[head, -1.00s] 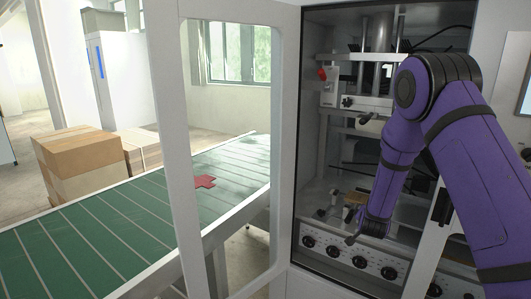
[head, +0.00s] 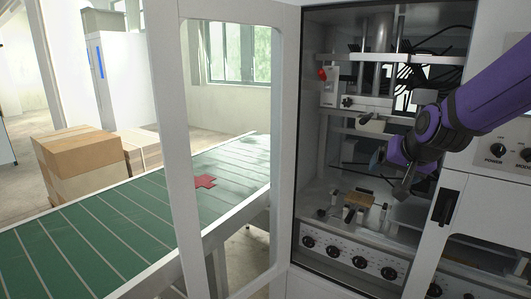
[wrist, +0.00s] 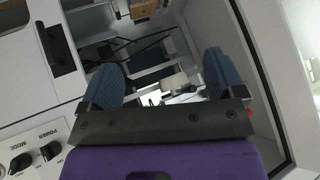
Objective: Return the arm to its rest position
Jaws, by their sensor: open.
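My purple arm comes in from the right in the head view. My gripper (head: 390,170) is at the opening of the box former's machine bay (head: 330,185), in its right half. In the wrist view my gripper (wrist: 165,90) shows two blue finger pads set wide apart, with nothing between them. A small brown block (head: 360,199) sits on the fixture in the bay, left of and below the gripper and apart from it. It also shows at the top of the wrist view (wrist: 140,10).
The open door frame (head: 180,150) stands left of the bay. Cardboard boxes (head: 80,160) stand behind. The control panel (head: 505,150) with knobs is right of the bay, close to my arm.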

